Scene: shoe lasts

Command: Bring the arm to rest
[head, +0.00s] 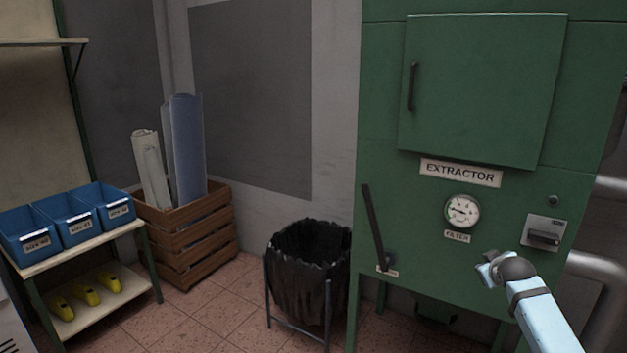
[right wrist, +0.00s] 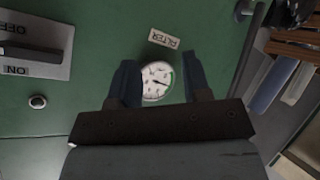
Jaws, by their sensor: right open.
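My right arm (head: 540,315) comes in from the lower right in the head view. Its gripper (head: 488,268) is in front of the green extractor cabinet (head: 480,90), below the round gauge. In the right wrist view the right gripper (right wrist: 158,62) is open and empty, its two dark fingers apart. The round gauge (right wrist: 156,82) shows between the fingers, upside down and apart from them. It also shows in the head view (head: 462,211). My left gripper is in neither view.
The cabinet carries a dark lever (head: 374,228) and a switch plate (head: 543,233). A black-lined bin (head: 305,275) stands left of it. A wooden crate (head: 190,245) with rolls and a shelf of blue bins (head: 65,220) stand farther left. Grey pipes (head: 600,265) run at the right.

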